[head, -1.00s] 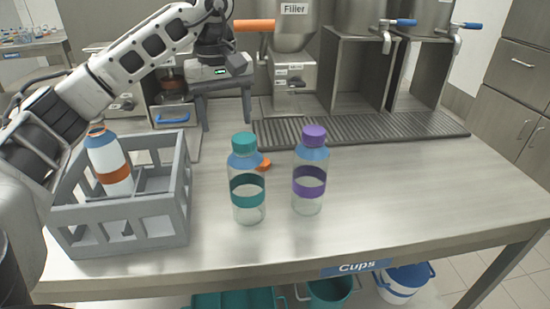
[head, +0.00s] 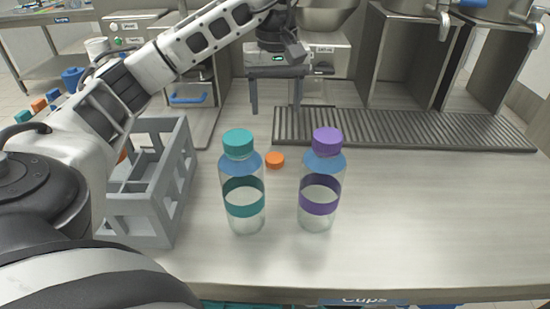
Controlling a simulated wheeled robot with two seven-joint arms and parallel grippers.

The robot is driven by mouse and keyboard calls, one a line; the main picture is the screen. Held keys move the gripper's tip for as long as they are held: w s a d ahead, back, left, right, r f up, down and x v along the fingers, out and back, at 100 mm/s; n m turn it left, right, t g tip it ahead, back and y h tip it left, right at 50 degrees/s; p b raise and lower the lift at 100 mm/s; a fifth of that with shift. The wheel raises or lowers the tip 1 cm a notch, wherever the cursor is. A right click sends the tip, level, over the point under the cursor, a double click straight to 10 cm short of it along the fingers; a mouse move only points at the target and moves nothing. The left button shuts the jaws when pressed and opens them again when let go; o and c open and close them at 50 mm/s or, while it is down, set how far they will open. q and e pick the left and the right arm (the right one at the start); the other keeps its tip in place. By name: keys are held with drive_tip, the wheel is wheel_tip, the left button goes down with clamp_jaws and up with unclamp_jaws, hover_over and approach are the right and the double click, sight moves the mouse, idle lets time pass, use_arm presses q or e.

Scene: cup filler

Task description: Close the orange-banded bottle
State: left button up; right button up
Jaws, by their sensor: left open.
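The orange-banded bottle (head: 122,157) stands in the grey crate on the left. My left arm hides nearly all of it, and only a small patch of orange shows. A loose orange cap (head: 275,160) lies on the table, behind and between two other bottles. My left gripper (head: 276,98) is open and empty, fingers pointing down, above the table beyond the cap. My right gripper is out of view.
A teal-capped bottle (head: 243,190) and a purple-capped bottle (head: 321,185) stand upright before the cap. The grey crate (head: 185,190) is at left. A slotted drain grate (head: 400,129) runs behind. The table's right side is clear.

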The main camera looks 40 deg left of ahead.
use_arm(q)
hover_over(274, 157)
drive_tip(key=f, duration=0.7)
drive_tip(key=shift+w+f, duration=0.25)
drive_tip(key=f, duration=0.4)
drive_tip(key=shift+s+d, duration=0.1)
drive_tip(key=shift+s, duration=0.25)
drive_tip(key=shift+f, duration=0.6)
drive_tip(key=shift+c, duration=0.2)
drive_tip(key=c, duration=1)
